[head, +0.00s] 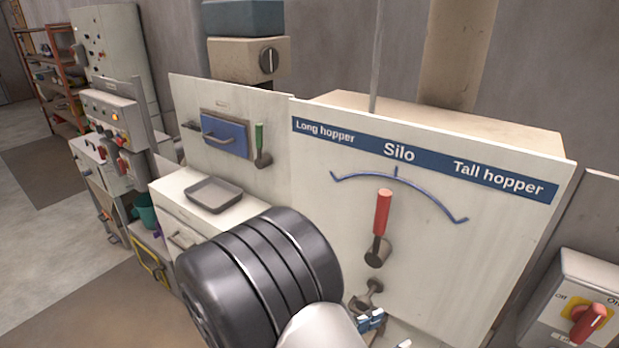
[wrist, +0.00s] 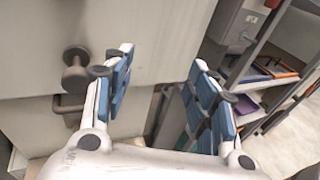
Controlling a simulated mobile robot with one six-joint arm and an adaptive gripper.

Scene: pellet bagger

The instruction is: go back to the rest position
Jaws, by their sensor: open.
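My gripper (wrist: 160,68) is open in the wrist view, with its blue-padded fingers apart and nothing between them. Beyond the fingers are a pale panel and a dark round knob (wrist: 75,72), which sits left of the left finger. In the head view my arm covers the lower middle, and only a bit of blue finger pad (head: 372,320) shows low in front of the Silo panel (head: 480,250). The silo lever (head: 383,212) has a red grip and stands nearly upright, under the middle tick of the blue arc. My gripper is below it, apart from the red grip.
Left of the Silo panel are a blue drawer flap (head: 225,135), a green-handled lever (head: 260,145) and a grey tray (head: 213,194) on a white cabinet. A red rotary switch (head: 588,322) is at lower right. Open floor (head: 30,220) lies at far left.

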